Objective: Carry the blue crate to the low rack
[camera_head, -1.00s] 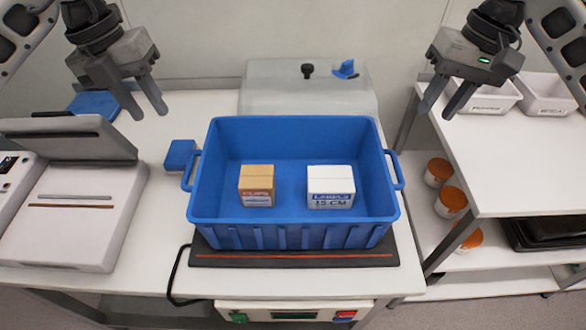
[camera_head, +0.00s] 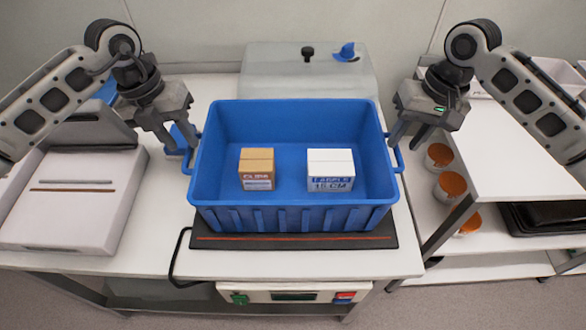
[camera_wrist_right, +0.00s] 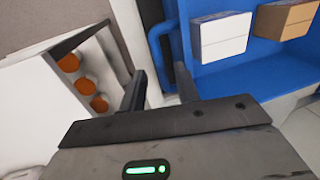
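The blue crate (camera_head: 292,219) sits on a black scale plate (camera_head: 292,241) on the white bench. It holds a brown box (camera_head: 257,169) and a white labels box (camera_head: 330,170). My left gripper (camera_head: 176,144) is open at the crate's left handle. My right gripper (camera_head: 411,138) is open at the crate's right handle (camera_head: 396,158). In the right wrist view the right gripper's fingers (camera_wrist_right: 162,90) are apart, with the blue handle (camera_wrist_right: 160,45) just past their tips. A white shelf unit (camera_head: 510,160) stands at right; I cannot tell if it is the low rack.
A white device with a raised lid (camera_head: 75,200) stands left of the crate. A grey lidded box (camera_head: 308,78) is behind it.

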